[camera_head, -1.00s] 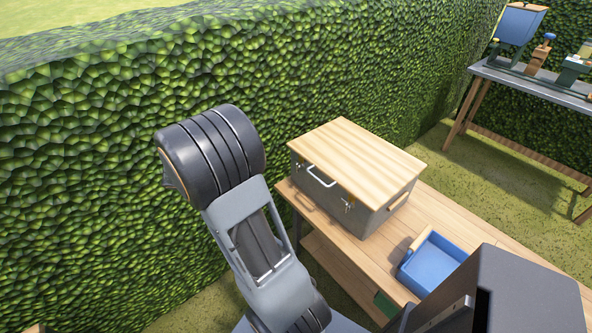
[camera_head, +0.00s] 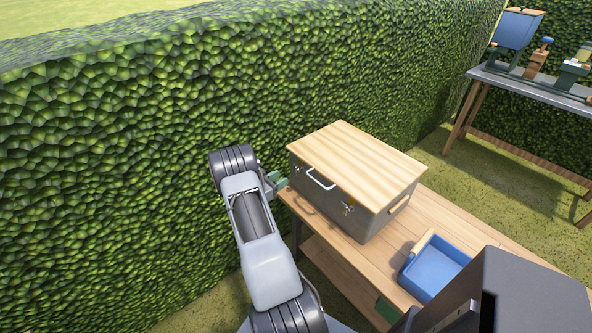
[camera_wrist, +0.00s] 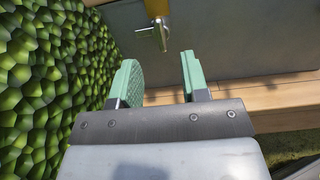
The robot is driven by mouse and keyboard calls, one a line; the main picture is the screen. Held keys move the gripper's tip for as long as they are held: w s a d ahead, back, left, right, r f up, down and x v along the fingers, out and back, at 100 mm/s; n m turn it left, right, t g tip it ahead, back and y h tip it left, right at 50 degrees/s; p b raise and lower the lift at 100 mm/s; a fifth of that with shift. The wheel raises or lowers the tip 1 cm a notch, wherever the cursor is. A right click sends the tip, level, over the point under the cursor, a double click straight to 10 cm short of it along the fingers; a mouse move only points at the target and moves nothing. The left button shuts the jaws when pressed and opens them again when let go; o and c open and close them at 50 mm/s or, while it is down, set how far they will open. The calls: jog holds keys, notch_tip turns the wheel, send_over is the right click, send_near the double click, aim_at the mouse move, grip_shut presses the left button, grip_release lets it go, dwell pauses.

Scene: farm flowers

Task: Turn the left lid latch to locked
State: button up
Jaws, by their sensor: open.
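A grey box (camera_head: 333,205) with a wooden lid (camera_head: 357,153) stands on the wooden table. A white handle (camera_head: 320,178) is on its front, with the left latch (camera_head: 298,169) and the right latch (camera_head: 348,208) on either side. In the wrist view a metal latch (camera_wrist: 146,33) below a yellow piece shows on the box wall (camera_wrist: 220,40), ahead of my gripper. My gripper (camera_wrist: 156,75) is open, its green fingers apart and empty, short of the latch. In the head view the gripper (camera_head: 277,181) is at the box's left front corner.
A blue tray (camera_head: 436,268) is on the wooden table (camera_head: 385,262), right of the box. A hedge (camera_head: 120,150) rises close to my arm on the left. A second table (camera_head: 535,85) with several items stands at the back right.

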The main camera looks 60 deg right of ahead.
aim_at(295, 170)
jog(key=x, duration=0.8)
jog(key=shift+s+d+p, duration=0.1)
jog(key=shift+d+p, duration=0.15)
jog(key=shift+p, duration=0.05)
jog(key=shift+c, duration=0.2)
jog(key=c, duration=0.7)
jog(key=shift+o, duration=0.2)
